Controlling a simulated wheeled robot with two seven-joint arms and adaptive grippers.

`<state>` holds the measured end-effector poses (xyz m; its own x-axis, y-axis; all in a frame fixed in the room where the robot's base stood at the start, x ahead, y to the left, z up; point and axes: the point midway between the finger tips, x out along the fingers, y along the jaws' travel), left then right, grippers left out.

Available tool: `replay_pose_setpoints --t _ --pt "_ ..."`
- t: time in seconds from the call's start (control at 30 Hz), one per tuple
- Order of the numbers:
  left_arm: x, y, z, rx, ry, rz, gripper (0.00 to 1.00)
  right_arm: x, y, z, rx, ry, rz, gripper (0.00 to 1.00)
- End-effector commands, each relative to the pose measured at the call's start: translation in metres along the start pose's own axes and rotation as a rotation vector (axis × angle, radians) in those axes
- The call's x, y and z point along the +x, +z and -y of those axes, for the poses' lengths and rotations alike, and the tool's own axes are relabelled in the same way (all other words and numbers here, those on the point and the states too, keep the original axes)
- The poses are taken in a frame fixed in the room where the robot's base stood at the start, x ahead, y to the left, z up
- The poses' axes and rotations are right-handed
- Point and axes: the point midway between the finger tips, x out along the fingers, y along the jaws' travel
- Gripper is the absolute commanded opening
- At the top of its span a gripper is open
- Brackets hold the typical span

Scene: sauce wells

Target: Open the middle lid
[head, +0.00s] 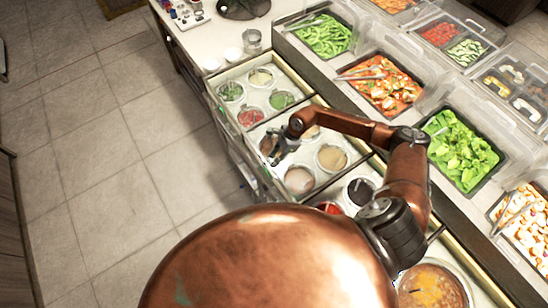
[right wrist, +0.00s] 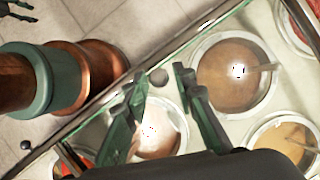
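The middle lid (head: 294,160) is a clear pane lying shut over the middle group of sauce wells, with tan and pinkish sauces showing through. In the right wrist view its glassy edge (right wrist: 208,36) runs diagonally, with a small round grey knob (right wrist: 158,76) at the edge. My right gripper (head: 277,156) is over the lid's front edge. In the right wrist view, its two green fingers (right wrist: 158,85) are spread, with the knob between and just beyond their tips; contact is not evident. Part of my left gripper (right wrist: 17,10) shows at the top left corner.
A group of green and red sauces (head: 248,117) lies beyond, and red and dark sauces (head: 361,191) lie nearer. Food trays, such as one of lettuce (head: 462,147), stand on the raised counter to the right. The tiled floor (head: 90,160) at left is clear.

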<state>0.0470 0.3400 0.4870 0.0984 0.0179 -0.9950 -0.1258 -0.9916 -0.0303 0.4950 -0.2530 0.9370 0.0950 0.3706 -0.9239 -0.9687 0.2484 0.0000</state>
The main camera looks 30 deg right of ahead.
Motion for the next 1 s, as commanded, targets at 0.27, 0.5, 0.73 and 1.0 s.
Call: replay_pose_setpoints --t 0.27,0.5,0.73,1.0 --pt "-0.0015 -0.0001 -0.0001 0.0 0.0 0.0 0.4 0.008 -0.0012 -0.0005 0.002 -0.001 0.0 0.25" --pt "-0.0014 -0.0004 -0.0001 0.001 0.0 0.0 0.4 0.0076 -0.0016 -0.0007 0.003 -0.001 0.0 0.16" --pt "-0.0015 -0.0009 -0.0002 0.001 0.0 -0.001 0.4 0.0073 -0.0018 -0.0007 0.003 -0.001 0.0 0.0" --pt "-0.0015 -0.0023 -0.0001 0.001 0.0 -0.002 0.4 0.0071 -0.0019 -0.0005 0.003 -0.001 0.0 0.0"
